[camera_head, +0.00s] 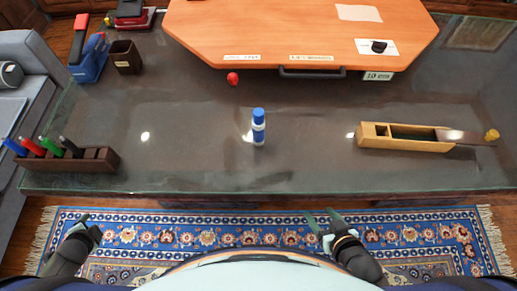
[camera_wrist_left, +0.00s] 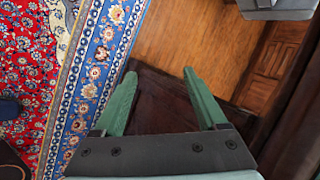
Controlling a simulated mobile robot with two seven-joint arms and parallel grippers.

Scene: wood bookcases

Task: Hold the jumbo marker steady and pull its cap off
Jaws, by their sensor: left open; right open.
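The jumbo marker (camera_head: 259,136) stands upright on the dark glass-topped table, near the middle of its front part. It has a white and blue body and a blue cap (camera_head: 258,114) on top. My right gripper (camera_head: 322,217) is open and empty in front of the table edge, to the right of the marker and nearer to me. My left gripper (camera_head: 88,225) is at the lower left in front of the table, far from the marker. The left wrist view shows its green fingers (camera_wrist_left: 161,85) spread with nothing between them.
A dark rack (camera_head: 82,162) with several coloured markers is at the left. An orange board (camera_head: 290,35) and a red knob-like item (camera_head: 233,78) are behind. The table around the marker is clear.

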